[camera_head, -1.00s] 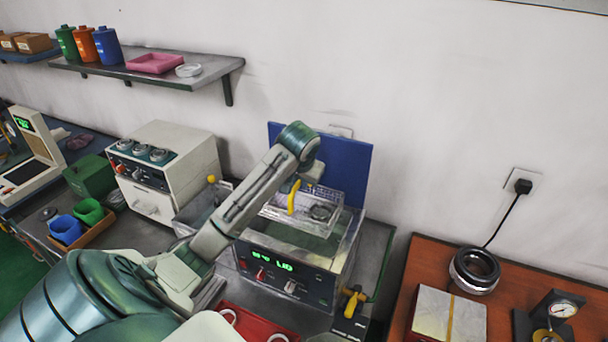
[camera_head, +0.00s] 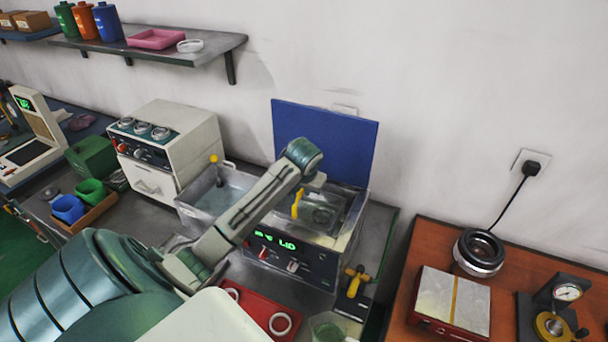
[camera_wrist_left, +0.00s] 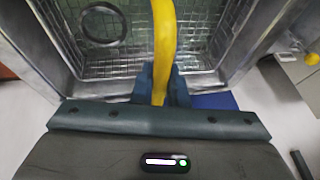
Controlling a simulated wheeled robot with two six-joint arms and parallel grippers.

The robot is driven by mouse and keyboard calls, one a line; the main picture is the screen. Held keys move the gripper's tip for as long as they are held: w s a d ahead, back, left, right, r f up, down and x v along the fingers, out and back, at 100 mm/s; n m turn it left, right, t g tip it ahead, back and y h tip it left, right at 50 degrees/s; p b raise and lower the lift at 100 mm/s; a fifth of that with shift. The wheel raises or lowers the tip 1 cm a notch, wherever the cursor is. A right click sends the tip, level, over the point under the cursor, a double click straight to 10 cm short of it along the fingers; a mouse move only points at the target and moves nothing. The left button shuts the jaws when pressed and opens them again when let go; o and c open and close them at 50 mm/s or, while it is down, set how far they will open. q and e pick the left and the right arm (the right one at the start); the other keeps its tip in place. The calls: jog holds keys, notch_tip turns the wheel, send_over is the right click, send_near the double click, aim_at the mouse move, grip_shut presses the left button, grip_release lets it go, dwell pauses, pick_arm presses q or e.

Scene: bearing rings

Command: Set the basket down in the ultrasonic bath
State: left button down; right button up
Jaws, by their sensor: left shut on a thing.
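The wire basket (camera_head: 322,213) sits low inside the opening of the ultrasonic bath (camera_head: 292,268), with its yellow handle (camera_head: 297,204) standing up. In the left wrist view, the basket's mesh (camera_wrist_left: 120,68) lies within the bath's metal rim (camera_wrist_left: 52,45), and a dark ring (camera_wrist_left: 103,24) lies in the basket. My left gripper (camera_wrist_left: 160,84) is shut on the yellow handle (camera_wrist_left: 164,40), above the near side of the basket. Whether the basket touches the bath floor cannot be told. My right gripper is not in view.
The blue lid (camera_head: 325,140) stands raised behind the bath. A red tray (camera_head: 250,318) with pale rings lies in front. A yellow-handled tool (camera_head: 356,281) stands at the right.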

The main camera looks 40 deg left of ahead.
pick_arm(q)
jog(key=shift+f+b, duration=0.9)
jog(key=shift+f, duration=2.3)
jog(key=shift+d+f+p, duration=0.1)
jog(key=shift+d+p, duration=0.05)
jog(key=shift+p, duration=0.35)
jog(key=c, duration=1.3)
grip_release()
jog(key=shift+c, duration=0.2)
jog(key=shift+f, duration=0.1)
